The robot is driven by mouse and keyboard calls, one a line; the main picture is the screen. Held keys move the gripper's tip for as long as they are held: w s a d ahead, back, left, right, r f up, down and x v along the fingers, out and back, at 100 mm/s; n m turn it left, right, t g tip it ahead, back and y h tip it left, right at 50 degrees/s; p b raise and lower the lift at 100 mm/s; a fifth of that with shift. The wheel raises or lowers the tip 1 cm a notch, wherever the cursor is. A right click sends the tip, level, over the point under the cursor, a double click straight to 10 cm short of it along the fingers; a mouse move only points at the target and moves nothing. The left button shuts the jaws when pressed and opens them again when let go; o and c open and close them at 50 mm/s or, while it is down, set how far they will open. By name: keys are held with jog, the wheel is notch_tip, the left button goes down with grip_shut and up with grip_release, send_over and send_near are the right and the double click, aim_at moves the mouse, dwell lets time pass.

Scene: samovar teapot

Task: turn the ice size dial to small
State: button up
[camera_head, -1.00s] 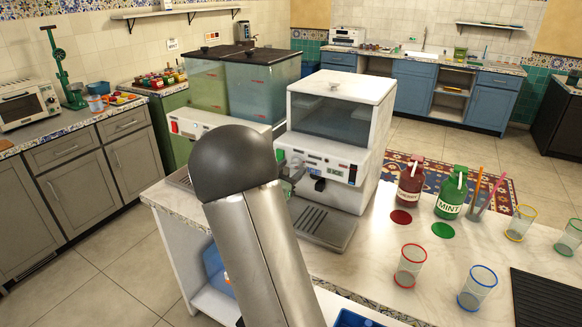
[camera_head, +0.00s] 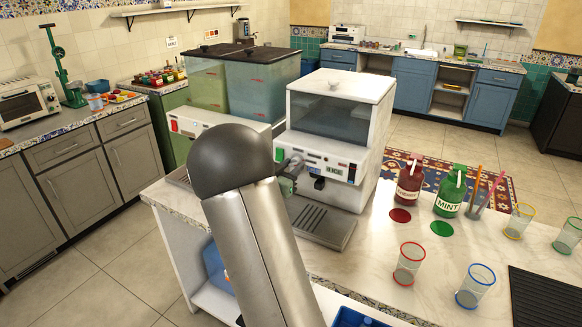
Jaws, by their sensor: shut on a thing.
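The white ice machine (camera_head: 337,132) stands on the counter with a clear-fronted bin on top and a control panel (camera_head: 318,165) on its front. My gripper (camera_head: 291,170) is at the left part of this panel, mostly hidden behind my own arm. It is shut on the ice size dial at the panel. The dial itself is covered by my gripper and arm, so its setting cannot be read.
A drip tray (camera_head: 319,222) lies below the panel. A red bottle (camera_head: 409,182), a green mint bottle (camera_head: 451,192) and several glasses stand to the right on the counter (camera_head: 375,240). A second machine with tinted tanks (camera_head: 262,88) stands close behind on the left.

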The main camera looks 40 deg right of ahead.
jog(key=n+p, duration=0.2)
jog(key=n, duration=0.2)
jog(key=shift+r, duration=0.1)
jog(key=n+p, duration=0.2)
jog(key=n, duration=0.1)
jog(key=shift+n+t+p, duration=0.3)
jog(key=shift+n+t, duration=0.1)
jog(key=n+p, duration=0.1)
jog(key=n, duration=0.2)
jog(key=shift+p, duration=0.4)
jog(key=shift+f+n+p, duration=0.2)
jog(key=shift+n+p, duration=0.3)
jog(key=shift+n, duration=0.9)
jog(key=o, duration=0.9)
jog(key=shift+o, duration=0.2)
jog(key=b+v, duration=0.3)
jog(key=v, duration=1.4)
jog(key=shift+s+f, duration=0.2)
jog(key=shift+f, duration=0.1)
jog(key=shift+a, duration=0.15)
